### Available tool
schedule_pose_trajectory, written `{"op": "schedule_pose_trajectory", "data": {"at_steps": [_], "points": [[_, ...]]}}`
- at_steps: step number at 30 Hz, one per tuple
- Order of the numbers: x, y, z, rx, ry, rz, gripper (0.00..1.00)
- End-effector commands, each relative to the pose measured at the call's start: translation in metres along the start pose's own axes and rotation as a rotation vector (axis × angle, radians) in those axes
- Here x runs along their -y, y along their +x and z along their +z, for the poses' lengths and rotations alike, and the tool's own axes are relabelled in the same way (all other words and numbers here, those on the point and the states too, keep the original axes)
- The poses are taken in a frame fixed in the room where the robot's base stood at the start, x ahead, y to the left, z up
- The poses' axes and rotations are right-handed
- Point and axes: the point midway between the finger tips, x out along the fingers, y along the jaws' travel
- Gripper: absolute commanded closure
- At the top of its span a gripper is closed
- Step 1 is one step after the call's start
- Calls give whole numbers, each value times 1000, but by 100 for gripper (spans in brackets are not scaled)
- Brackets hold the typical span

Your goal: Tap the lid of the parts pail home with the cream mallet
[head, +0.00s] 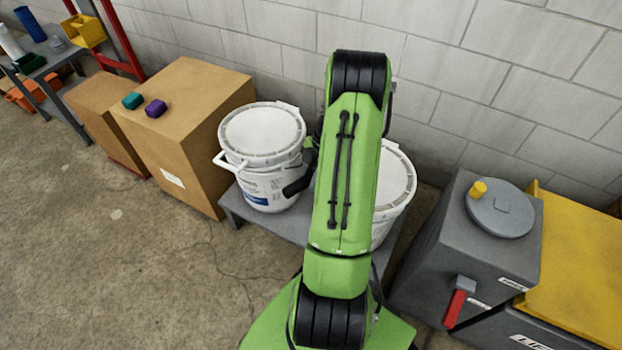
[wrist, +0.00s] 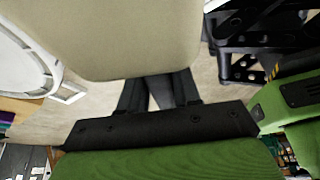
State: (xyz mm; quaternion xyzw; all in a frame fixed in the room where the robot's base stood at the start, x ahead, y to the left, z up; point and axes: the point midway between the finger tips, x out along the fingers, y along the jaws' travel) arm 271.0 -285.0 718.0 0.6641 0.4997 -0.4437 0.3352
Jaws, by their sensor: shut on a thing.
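A white pail (head: 270,182) with a pale lid (head: 263,133) stands on a low grey bench. A second white pail (head: 398,190) stands to its right, partly hidden behind my arm. I cannot tell which is the parts pail or whether either lid is fully seated. In the wrist view, the cream mallet (wrist: 110,38) fills the upper middle, its broad face close to the camera. A white pail rim (wrist: 40,50) shows at the left. My arm hides the mallet in the head view.
A grey machine (head: 480,250) with a red lever and a yellow panel (head: 575,270) stand right. A block wall is close behind. Floor at left is clear.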

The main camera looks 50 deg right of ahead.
Motion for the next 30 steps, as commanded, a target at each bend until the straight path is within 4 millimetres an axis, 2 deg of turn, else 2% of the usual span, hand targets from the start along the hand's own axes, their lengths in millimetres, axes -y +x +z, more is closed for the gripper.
{"op": "schedule_pose_trajectory", "data": {"at_steps": [8,19,30], "points": [[0,-1,-1,0,0,-1,100],[0,-38,-15,1,0,0,100],[0,-37,-15,0,0,-1,100]]}}
